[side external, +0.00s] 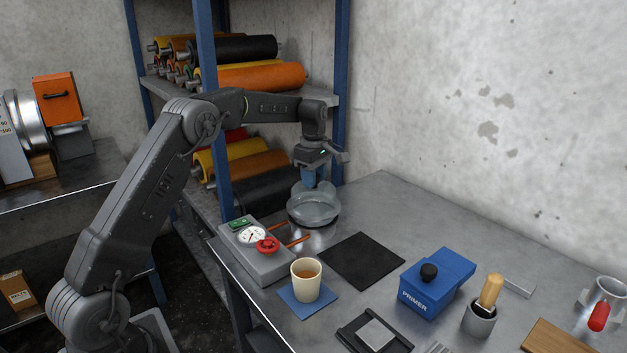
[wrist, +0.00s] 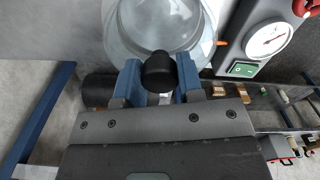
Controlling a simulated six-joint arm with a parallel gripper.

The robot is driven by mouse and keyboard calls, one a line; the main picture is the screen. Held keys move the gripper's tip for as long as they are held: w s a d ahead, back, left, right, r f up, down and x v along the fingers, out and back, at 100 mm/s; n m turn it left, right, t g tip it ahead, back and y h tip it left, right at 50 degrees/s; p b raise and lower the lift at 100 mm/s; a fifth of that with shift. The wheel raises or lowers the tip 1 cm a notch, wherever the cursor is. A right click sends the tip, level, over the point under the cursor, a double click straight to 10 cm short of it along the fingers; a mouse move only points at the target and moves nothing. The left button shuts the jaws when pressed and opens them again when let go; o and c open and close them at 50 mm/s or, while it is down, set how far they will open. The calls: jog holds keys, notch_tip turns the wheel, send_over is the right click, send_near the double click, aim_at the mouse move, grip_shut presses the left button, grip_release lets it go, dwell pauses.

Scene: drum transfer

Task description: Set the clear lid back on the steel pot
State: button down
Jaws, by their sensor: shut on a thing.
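My gripper (side external: 314,178) points down at the far left end of the bench, with its blue fingers shut on a black knob (wrist: 157,72). The knob belongs to the clear lid (wrist: 124,32), which spreads out beyond the fingers in the wrist view. The steel pot (side external: 313,211) is directly below the gripper in the side view. The lid is at or just above the pot's rim; I cannot tell whether they touch. The fingers and the see-through lid make its edge hard to pick out.
A grey control box (side external: 262,262) with a gauge and red button stands close in front of the pot, with orange rods (side external: 298,241) beside it. A cup (side external: 306,280) is nearer. A black mat (side external: 361,260) lies bare to the right. A blue rack post (side external: 206,120) stands left.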

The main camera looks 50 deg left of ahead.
jog(key=shift+f, duration=0.45)
jog(key=shift+f, duration=0.4)
jog(key=shift+f, duration=0.2)
jog(key=c, duration=0.8)
grip_release()
jog(key=shift+o, duration=0.2)
